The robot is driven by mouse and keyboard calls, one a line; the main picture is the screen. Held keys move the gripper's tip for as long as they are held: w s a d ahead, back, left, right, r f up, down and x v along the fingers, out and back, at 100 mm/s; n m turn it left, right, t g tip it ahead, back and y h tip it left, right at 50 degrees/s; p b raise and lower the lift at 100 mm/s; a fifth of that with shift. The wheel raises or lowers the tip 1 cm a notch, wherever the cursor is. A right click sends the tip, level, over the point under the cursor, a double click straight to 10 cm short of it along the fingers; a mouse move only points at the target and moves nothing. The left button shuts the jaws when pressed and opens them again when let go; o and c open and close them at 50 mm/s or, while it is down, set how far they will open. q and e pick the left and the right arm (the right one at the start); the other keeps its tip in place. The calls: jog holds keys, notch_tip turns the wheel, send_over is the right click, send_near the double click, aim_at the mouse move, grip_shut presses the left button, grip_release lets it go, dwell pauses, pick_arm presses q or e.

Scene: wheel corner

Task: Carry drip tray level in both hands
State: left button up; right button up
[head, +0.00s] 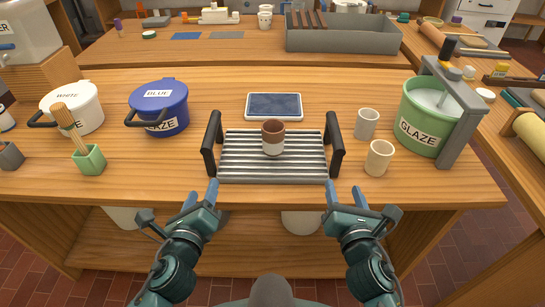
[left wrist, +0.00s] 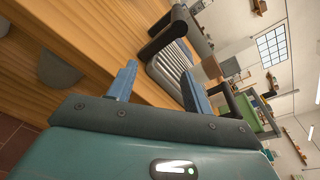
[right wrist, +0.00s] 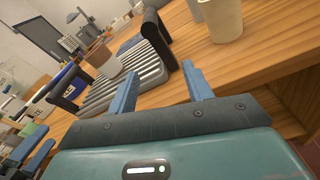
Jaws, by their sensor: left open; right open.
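The drip tray (head: 230,165) has a ribbed metal top and lies flat on the wooden table near its front edge. A black handle stands at each side, the left handle (head: 211,143) and the right handle (head: 334,143). A brown and white cup (head: 273,138) stands upright on the tray. My left gripper (head: 201,189) is open and empty, just in front of the left handle; its fingers (left wrist: 158,85) point at the tray in the left wrist view. My right gripper (head: 345,192) is open and empty, in front of the right handle; its fingers show in the right wrist view (right wrist: 160,90).
Two pale cups (head: 367,124) (head: 379,158) stand right of the tray, near the green glaze bucket (head: 418,105). A tablet (head: 274,106) lies behind the tray. The blue glaze pot (head: 160,105), white pot (head: 75,106) and green brush holder (head: 90,161) stand left.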

aim_at(208, 135)
pick_arm(q)
jog(key=r+m, duration=0.1)
jog(key=w+r+m+t, duration=0.1)
jog(key=m, duration=0.1)
jog(key=r+m, duration=0.1)
jog(key=shift+w+a+r+m+t, duration=0.1)
jog(key=shift+w+a+m+t, duration=0.1)
jog(key=shift+w+m+t, duration=0.15)
pick_arm(e)
jog(key=r+n, duration=0.1)
jog(key=w+r+n, duration=0.1)
jog(key=n, duration=0.1)
jog(key=n+t, duration=0.1)
jog(key=n, duration=0.1)
jog(key=shift+w+r+h, duration=0.3)
jog(key=shift+r, duration=0.1)
jog(key=shift+w, duration=0.15)
pick_arm(q)
jog(key=w, duration=1.3)
jog(key=shift+d, duration=0.1)
pick_arm(e)
jog(key=w, duration=1.3)
jog(key=shift+d, duration=0.15)
pick_arm(q)
grip_shut()
pick_arm(e)
jog(key=shift+s, duration=0.1)
grip_shut()
